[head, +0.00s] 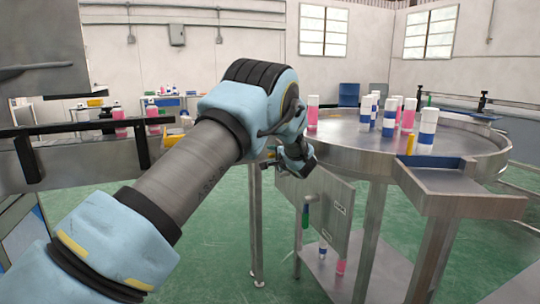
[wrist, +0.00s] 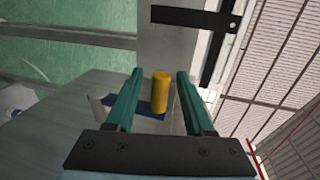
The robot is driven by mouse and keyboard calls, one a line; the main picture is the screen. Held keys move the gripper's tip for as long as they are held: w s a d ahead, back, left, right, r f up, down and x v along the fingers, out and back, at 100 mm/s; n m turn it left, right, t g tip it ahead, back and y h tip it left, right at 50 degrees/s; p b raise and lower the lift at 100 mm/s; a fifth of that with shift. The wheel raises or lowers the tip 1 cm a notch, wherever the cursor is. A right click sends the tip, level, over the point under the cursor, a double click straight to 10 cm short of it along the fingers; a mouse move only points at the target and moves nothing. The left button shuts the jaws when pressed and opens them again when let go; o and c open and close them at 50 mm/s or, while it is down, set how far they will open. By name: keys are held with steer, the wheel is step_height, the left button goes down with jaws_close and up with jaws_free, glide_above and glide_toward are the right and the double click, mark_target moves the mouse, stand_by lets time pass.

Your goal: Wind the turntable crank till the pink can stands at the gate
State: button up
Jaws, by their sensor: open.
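The round steel turntable (head: 345,150) stands at the right in the head view. A pink can with a white cap (head: 312,115) is on its left side, apart from the others. Another pink can (head: 408,117) stands among blue-and-white cans toward the right. A steel chute (head: 450,182) juts from the front rim, with a small yellow post (head: 409,144) by its mouth; I take this as the gate.
A panel (head: 322,210) hangs under the turntable, above a lower shelf (head: 335,275) holding small cans. A conveyor (head: 480,108) runs behind at right. In the wrist view, a black bracket (wrist: 195,17) is beyond the fingers. Green floor (head: 225,245) is open at centre.

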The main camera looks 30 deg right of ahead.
steer(key=shift+x, duration=1.15)
jaws_close()
stand_by(0.6)
